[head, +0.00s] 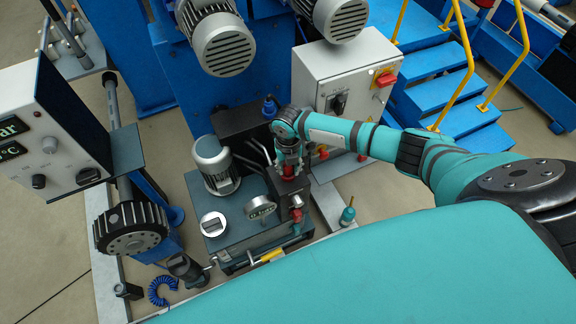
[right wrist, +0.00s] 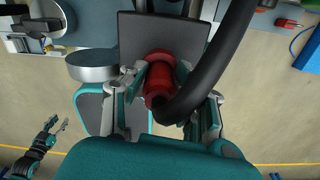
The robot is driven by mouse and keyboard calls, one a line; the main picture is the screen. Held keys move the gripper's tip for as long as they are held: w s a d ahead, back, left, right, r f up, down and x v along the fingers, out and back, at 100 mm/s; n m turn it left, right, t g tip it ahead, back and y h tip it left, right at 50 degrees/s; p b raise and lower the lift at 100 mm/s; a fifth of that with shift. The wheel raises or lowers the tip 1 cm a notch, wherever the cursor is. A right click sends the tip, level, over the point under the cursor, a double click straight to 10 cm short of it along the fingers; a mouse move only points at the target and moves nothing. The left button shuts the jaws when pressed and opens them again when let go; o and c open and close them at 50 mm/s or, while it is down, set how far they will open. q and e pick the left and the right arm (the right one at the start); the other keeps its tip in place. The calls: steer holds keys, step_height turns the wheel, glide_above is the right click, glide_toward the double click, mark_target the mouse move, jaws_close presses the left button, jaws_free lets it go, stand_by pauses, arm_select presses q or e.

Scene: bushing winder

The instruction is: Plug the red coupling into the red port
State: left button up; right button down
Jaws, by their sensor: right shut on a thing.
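My right gripper (head: 289,153) reaches down at the hydraulic unit below the grey control cabinet. In the right wrist view its fingers (right wrist: 168,90) are shut around the red coupling (right wrist: 158,78), which has a thick black hose curving from it. The coupling (head: 289,171) shows as a small red patch beneath the gripper in the head view. It lies against a dark block (right wrist: 140,35); whether it is seated in the red port cannot be told, as the port is hidden. My left gripper (right wrist: 57,124) appears small at the lower left of the wrist view, its fingers apart and empty.
The unit's tank (head: 245,240) carries a grey motor (head: 212,160) and a gauge (head: 260,207). The control cabinet (head: 345,75) stands close behind my right arm. A display panel (head: 50,130) is at left, blue steps (head: 435,95) at right.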

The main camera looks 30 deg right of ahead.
steer(key=shift+f+b, duration=0.3)
steer(key=shift+f, duration=0.1)
stand_by(0.6)
steer(key=shift+s+r, duration=0.1)
steer(key=shift+r+p, duration=0.25)
steer(key=shift+p, duration=0.25)
stand_by(0.4)
steer(key=shift+r, duration=0.1)
stand_by(1.1)
steer(key=shift+f, duration=0.5)
steer(key=shift+r, duration=0.1)
stand_by(0.4)
steer(key=shift+r, duration=0.25)
